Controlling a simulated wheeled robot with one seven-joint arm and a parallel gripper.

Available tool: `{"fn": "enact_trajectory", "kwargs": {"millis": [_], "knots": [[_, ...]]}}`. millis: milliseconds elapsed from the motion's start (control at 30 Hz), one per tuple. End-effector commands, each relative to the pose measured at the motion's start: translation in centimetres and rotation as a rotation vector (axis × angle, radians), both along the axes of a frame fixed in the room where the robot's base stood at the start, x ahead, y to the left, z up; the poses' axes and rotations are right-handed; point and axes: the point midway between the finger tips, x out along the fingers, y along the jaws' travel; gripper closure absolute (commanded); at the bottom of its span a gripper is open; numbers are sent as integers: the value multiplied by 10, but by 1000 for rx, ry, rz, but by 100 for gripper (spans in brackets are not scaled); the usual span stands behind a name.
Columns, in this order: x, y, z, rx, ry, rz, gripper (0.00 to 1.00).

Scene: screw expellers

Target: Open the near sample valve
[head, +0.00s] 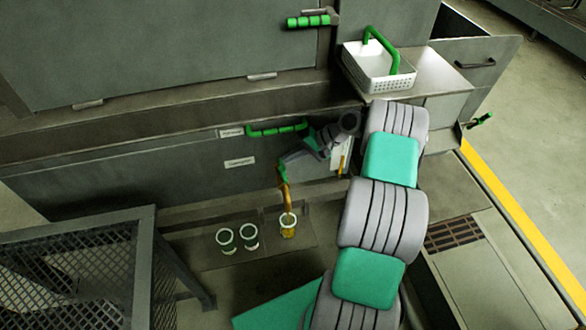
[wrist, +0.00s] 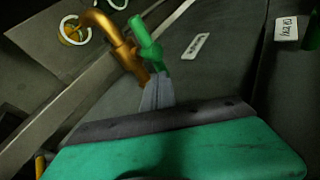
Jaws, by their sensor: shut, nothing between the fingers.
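The sample valve shows in the wrist view as a brass pipe (wrist: 122,45) with a curved spout and a green lever (wrist: 146,42). In the head view its brass spout (head: 283,182) hangs over a white-rimmed cup (head: 288,226). This cup holds something amber; it also shows in the wrist view (wrist: 73,32). My gripper (wrist: 157,80) is shut and empty, its grey fingertips right at the lower end of the lever. I cannot tell whether they touch it. In the head view the wrist partly hides the valve and lever.
Two more cups (head: 225,240) (head: 250,236) stand left of the spout. A green bar handle (head: 277,129) lies above the valve on the machine face. A white basket (head: 379,69) sits on the ledge at the upper right. A mesh guard (head: 75,270) stands at the lower left.

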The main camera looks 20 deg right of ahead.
Motion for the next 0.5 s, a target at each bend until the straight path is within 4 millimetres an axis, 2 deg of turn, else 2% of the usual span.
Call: {"fn": "enact_trajectory", "kwargs": {"millis": [233, 500], "knots": [[-2, -4, 5, 0, -1, -1, 100], [-19, -36, 37, -1, -1, -3, 100]]}}
